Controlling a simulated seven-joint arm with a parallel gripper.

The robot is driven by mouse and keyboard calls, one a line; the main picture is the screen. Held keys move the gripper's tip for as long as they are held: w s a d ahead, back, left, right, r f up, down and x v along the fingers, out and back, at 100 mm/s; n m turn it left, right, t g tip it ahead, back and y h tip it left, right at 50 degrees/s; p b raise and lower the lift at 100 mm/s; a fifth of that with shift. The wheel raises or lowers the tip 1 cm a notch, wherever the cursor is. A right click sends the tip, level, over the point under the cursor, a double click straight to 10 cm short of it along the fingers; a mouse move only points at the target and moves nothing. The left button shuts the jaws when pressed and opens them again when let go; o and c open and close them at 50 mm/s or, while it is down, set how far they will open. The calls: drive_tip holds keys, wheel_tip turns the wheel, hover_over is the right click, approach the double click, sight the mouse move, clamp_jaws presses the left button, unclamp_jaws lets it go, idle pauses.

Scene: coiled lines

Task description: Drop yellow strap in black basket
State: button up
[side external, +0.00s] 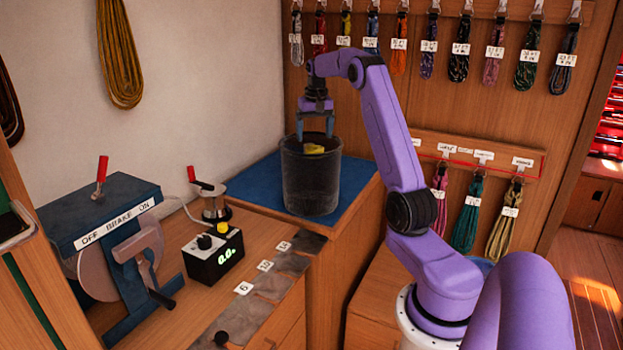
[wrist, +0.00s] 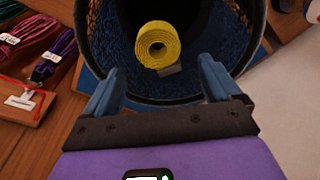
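The yellow strap (side external: 314,149) is a rolled coil, seen within the mouth of the black basket (side external: 311,185), near rim height. In the wrist view the strap (wrist: 158,45) shows its spiral end against the dark inside of the basket (wrist: 100,30). My gripper (side external: 315,136) is above the basket mouth, pointing down, its fingertips just above the strap. In the wrist view my gripper (wrist: 160,72) has its fingers wide apart, with gaps on both sides of the strap. I cannot tell what, if anything, the strap rests on.
The basket stands on a blue mat (side external: 354,177) on the bench. To its left are a small metal pot (side external: 215,207), a black box with a green display (side external: 213,255) and a blue brake machine (side external: 110,220). Coiled lines (side external: 459,50) hang on the back wall.

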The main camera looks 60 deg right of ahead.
drive_tip(key=shift+r, duration=0.1)
wheel_tip(320, 180, up, 12)
drive_tip(key=s+a, duration=0.1)
idle(0.7)
